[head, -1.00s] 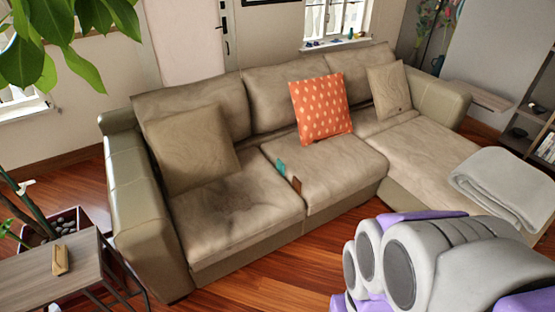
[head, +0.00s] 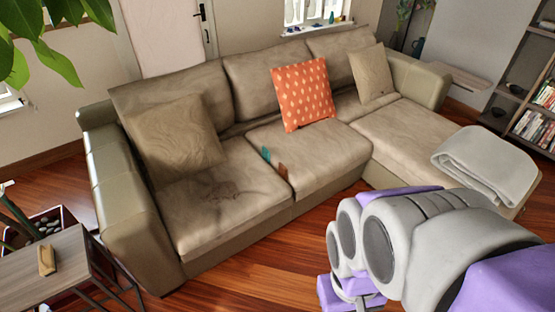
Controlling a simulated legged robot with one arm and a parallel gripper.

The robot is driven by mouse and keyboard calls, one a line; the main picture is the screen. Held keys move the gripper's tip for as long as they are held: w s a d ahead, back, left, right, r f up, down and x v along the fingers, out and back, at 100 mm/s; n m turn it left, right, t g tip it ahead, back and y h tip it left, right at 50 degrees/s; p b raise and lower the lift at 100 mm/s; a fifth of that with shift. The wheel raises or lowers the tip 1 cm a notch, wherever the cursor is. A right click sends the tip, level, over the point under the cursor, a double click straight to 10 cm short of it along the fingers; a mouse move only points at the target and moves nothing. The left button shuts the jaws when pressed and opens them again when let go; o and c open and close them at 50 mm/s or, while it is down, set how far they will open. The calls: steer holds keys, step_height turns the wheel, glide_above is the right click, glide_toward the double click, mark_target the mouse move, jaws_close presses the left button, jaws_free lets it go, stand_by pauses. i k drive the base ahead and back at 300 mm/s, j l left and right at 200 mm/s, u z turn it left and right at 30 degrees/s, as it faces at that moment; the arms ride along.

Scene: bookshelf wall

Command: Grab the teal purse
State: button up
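A small teal item (head: 266,154), which looks like the teal purse, sits on the beige sofa (head: 235,265) near the gap between the two seat cushions. It is small in the head view and its details are hard to make out. A small brown item (head: 283,172) is right beside it, a little nearer the front. My grey and purple arm fills the lower right, well apart from the teal item. The fingers of my gripper do not show.
An orange dotted pillow (head: 303,95) and two beige pillows rest on the sofa. A folded grey blanket (head: 486,163) lies on the chaise. A side table (head: 50,272) stands at lower left, a bookshelf (head: 530,95) at right. Wooden floor is clear before the sofa.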

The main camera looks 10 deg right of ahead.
mark_target(265, 153)
steer(key=i+u, duration=0.1)
steer(key=u, duration=0.45)
steer(key=i+l+u, duration=0.4)
steer(key=i+l, duration=0.15)
steer(key=i+l+u, duration=0.4)
steer(key=l, duration=0.3)
steer(key=i+l, duration=0.5)
steer(key=l, duration=0.1)
